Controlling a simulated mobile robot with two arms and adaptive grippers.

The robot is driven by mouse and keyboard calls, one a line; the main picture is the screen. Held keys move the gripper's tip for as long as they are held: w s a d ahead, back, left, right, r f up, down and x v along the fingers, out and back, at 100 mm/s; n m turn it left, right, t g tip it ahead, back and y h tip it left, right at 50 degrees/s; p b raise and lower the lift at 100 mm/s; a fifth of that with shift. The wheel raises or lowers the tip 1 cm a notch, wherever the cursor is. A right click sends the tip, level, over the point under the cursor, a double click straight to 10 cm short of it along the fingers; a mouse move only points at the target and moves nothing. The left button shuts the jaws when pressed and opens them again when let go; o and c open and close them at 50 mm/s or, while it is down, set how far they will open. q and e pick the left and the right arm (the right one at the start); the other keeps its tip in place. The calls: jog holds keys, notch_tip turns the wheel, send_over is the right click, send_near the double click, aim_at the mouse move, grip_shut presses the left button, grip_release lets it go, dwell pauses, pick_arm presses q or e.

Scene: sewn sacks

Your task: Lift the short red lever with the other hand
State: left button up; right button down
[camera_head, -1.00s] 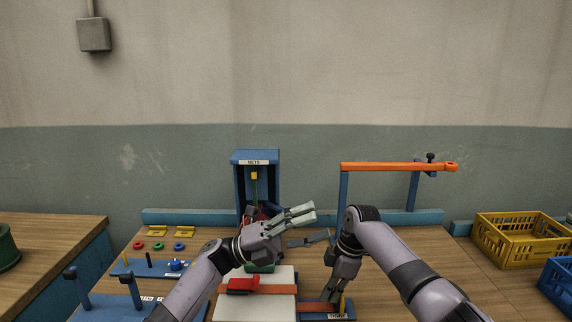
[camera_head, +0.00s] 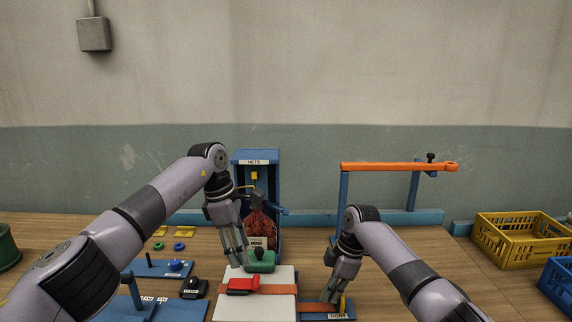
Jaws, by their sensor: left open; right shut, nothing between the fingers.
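The short red lever (camera_head: 243,286) lies on an orange strap (camera_head: 275,289) that crosses a white block (camera_head: 285,274) at the front middle of the bench. My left gripper (camera_head: 237,262) points down with open fingers, just above and behind the red lever; I see no contact. My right gripper (camera_head: 328,298) points down and is shut and empty, by a blue base (camera_head: 318,317) with a small yellow post (camera_head: 342,304). The strap runs toward that base, and the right fingers partly cover its end.
A green block with a black knob (camera_head: 261,263) sits behind the white block. A blue stand (camera_head: 258,157) with a red net sack (camera_head: 262,224) rises behind. An orange bar (camera_head: 395,167) spans a blue frame at right. A yellow crate (camera_head: 518,244) stands far right.

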aim_at(255, 279)
pick_arm(q)
jog(key=x, duration=0.9)
jog(key=shift+d+f, duration=0.15)
jog(key=shift+f, duration=0.05)
jog(key=shift+c, duration=0.4)
jog(key=c, duration=0.9)
jog(key=shift+r, duration=0.1)
